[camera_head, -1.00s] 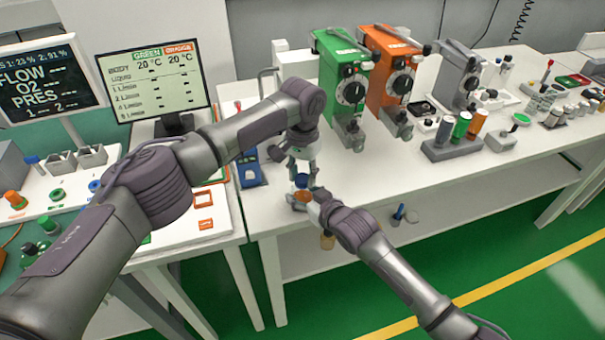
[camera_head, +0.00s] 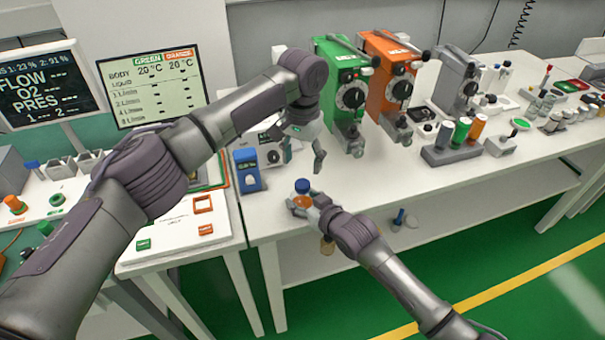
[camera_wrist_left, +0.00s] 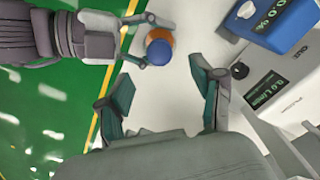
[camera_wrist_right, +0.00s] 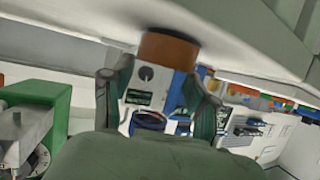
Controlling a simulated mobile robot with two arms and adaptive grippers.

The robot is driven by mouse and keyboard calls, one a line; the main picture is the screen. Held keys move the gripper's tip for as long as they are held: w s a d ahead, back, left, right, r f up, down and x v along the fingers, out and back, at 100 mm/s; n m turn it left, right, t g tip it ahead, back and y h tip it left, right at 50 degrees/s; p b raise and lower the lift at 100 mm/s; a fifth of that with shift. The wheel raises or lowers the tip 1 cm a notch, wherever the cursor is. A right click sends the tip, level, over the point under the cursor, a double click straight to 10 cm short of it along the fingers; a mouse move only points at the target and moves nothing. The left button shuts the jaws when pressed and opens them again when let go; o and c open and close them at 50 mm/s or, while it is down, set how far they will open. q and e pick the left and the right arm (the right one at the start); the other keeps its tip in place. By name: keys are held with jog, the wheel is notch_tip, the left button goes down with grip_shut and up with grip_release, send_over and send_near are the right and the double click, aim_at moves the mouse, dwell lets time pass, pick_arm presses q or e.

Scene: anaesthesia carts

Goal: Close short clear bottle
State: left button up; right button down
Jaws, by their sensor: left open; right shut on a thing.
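The short bottle (camera_head: 301,202) has an orange-brown body and a blue cap (camera_head: 302,186) on top. It stands upright near the white table's front edge. My right gripper (camera_head: 300,206) is shut on its body from the front right. My left gripper (camera_head: 305,150) is open and empty, above and behind the bottle, apart from it. In the left wrist view, the blue cap (camera_wrist_left: 160,50) lies beyond my open left fingers (camera_wrist_left: 158,85). In the right wrist view, the orange-brown body (camera_wrist_right: 168,50) is between my right fingers (camera_wrist_right: 163,85). I cannot tell how tightly the cap sits.
Green (camera_head: 345,85) and orange (camera_head: 392,72) vaporizers stand at the back. The white tabletop (camera_head: 350,180) right of the bottle is clear.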

pick_arm(q)
notch_tip(320, 180, up, 5)
jog(key=shift+r, duration=0.1)
dwell(0.3)
pick_arm(e)
jog(key=shift+c, duration=1.2)
grip_release()
jog(key=v, duration=1.2)
jog(key=shift+f, duration=0.2)
